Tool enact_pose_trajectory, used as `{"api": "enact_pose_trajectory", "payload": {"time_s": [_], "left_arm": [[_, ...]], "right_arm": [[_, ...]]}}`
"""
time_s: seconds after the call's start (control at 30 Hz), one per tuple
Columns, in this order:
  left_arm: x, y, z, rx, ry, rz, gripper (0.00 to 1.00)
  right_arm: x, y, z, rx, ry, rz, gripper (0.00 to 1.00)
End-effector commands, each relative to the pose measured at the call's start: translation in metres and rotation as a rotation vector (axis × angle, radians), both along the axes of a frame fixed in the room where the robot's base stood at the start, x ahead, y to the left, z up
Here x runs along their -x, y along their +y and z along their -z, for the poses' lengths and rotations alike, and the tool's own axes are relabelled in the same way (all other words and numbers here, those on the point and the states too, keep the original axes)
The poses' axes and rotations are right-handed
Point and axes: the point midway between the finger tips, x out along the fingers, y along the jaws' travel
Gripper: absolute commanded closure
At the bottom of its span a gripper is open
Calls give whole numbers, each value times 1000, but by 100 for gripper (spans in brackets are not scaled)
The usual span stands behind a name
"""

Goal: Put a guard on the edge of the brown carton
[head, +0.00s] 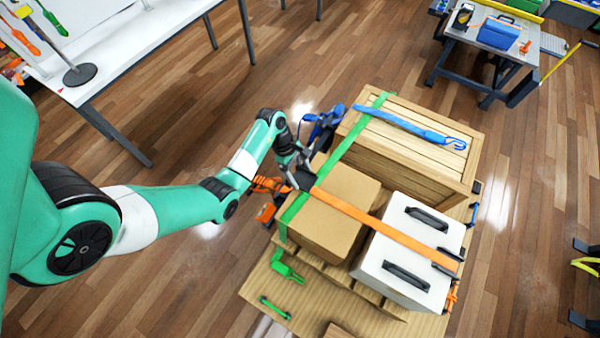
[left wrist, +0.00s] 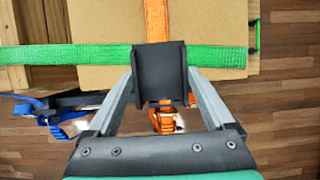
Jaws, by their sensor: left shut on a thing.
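The brown carton (head: 325,225) sits on a wooden pallet, and its top fills the upper part of the left wrist view (left wrist: 205,22). My left gripper (head: 300,176) is at the carton's edge, where an orange strap (head: 375,222) comes over. In the left wrist view its fingers are shut on a black edge guard (left wrist: 160,72). The guard lies over the orange strap (left wrist: 156,20) and in front of the green strap (left wrist: 70,54). Whether the guard touches the carton is hidden. My right gripper is not in view.
A white case (head: 400,250) with black handles stands beside the carton, and a wooden crate (head: 420,140) with a blue strap (head: 405,123) stands behind. Orange ratchet hardware (left wrist: 165,122) hangs below the guard. A green buckle (head: 285,268) lies on the pallet (head: 265,288).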

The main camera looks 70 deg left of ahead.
Motion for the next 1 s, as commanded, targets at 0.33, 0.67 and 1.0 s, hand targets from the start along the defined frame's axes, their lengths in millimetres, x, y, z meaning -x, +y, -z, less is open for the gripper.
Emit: {"api": "enact_pose_trajectory", "payload": {"time_s": [0.33,0.67,1.0], "left_arm": [[-1,-1,33,-2,-2,1,69],[-5,-6,36,0,0,1,69],[-5,-6,36,-1,-1,1,0]], "right_arm": [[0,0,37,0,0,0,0],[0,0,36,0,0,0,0],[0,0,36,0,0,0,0]]}}
